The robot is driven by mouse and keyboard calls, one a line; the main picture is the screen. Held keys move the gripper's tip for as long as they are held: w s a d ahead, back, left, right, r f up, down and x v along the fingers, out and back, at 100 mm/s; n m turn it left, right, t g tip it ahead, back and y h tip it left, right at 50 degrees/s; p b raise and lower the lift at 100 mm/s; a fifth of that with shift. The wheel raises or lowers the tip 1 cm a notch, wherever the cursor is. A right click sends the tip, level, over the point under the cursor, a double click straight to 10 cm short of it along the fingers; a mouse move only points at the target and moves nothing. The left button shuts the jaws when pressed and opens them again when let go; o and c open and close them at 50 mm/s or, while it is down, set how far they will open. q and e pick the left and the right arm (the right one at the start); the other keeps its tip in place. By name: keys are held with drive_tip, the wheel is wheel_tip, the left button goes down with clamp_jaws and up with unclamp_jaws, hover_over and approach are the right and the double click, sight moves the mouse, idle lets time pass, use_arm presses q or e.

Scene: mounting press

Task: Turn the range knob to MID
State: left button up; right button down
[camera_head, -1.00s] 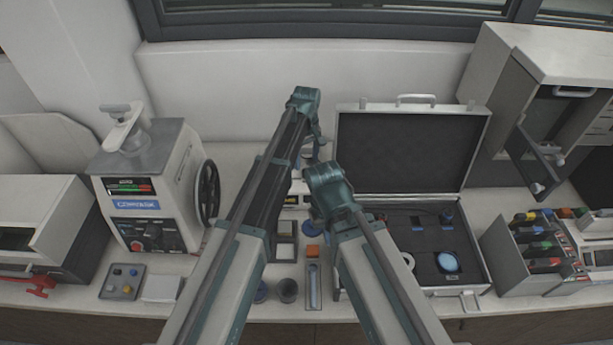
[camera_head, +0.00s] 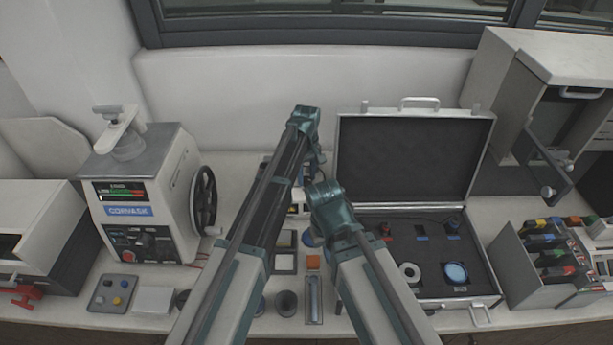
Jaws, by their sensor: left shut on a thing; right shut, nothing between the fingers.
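My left gripper (camera_head: 319,172) reaches down behind the forearms, over a small light device (camera_head: 297,209) in the middle of the bench. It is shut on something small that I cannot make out. My arms cover most of the device, and no range knob or MID mark can be read there. My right gripper (camera_head: 315,222) is lower and nearer, beside the device; it is shut and empty, its fingertips mostly hidden by its own wrist. The press (camera_head: 150,190) at left has a dark knob (camera_head: 148,239) on its front panel; its markings are too small to read.
An open foam-lined case (camera_head: 412,160) stands right of my arms. An orange block (camera_head: 313,262), a dark cup (camera_head: 286,302) and a narrow tray (camera_head: 314,300) lie close below my grippers. The press handwheel (camera_head: 204,200) is left of my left arm.

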use_arm(q)
clamp_jaws()
drive_tip(key=m, duration=1.1)
drive_tip(key=shift+m, duration=0.5)
idle(0.4)
drive_tip(key=o, duration=0.9)
unclamp_jaws()
